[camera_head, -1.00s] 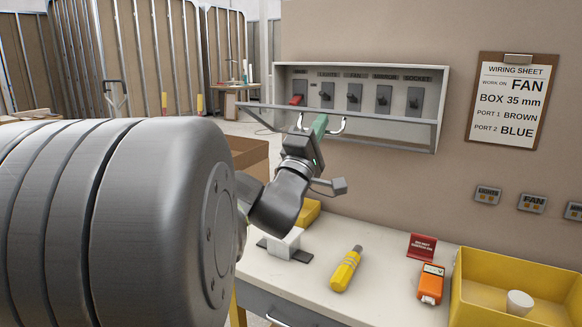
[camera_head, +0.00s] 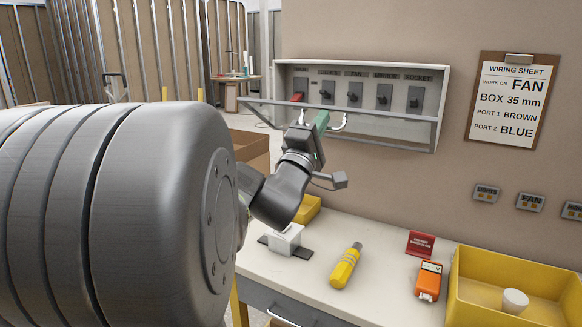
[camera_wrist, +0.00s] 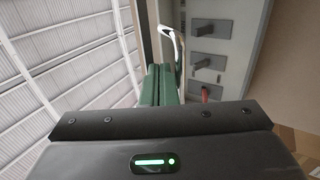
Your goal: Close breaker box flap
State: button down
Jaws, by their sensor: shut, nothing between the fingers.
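The breaker box (camera_head: 443,100) is a grey wall box with a row of switches inside. Its flap (camera_head: 400,119) stands open, jutting out from the box and seen nearly edge-on. A pale curved handle (camera_head: 344,122) is on the flap; it also shows in the wrist view (camera_wrist: 172,42). My gripper (camera_head: 321,119) has green fingers, shut and empty, close to the handle at the flap's edge. In the wrist view the fingers (camera_wrist: 157,83) point toward the flap beside the handle. I cannot tell whether they touch it.
A workbench (camera_head: 385,262) below holds a yellow tool (camera_head: 345,267), an orange device (camera_head: 429,281), a red sign (camera_head: 421,243) and a yellow tray (camera_head: 480,313). A clipboard (camera_head: 508,100) hangs right of the box. A cardboard box (camera_head: 250,150) stands behind my arm.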

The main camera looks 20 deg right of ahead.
aim_at(327, 107)
jog(key=shift+w+d+r+g+y+p, duration=0.35)
jog(key=shift+r+p, duration=0.4)
jog(key=shift+p, duration=0.9)
jog(key=shift+w+d+r+g+y+p, duration=0.3)
jog(key=shift+r+p, duration=0.4)
jog(key=shift+p, duration=0.95)
jog(key=shift+w+d+r+g+y+p, duration=0.35)
jog(key=shift+r+p, duration=0.4)
jog(key=shift+p, duration=0.9)
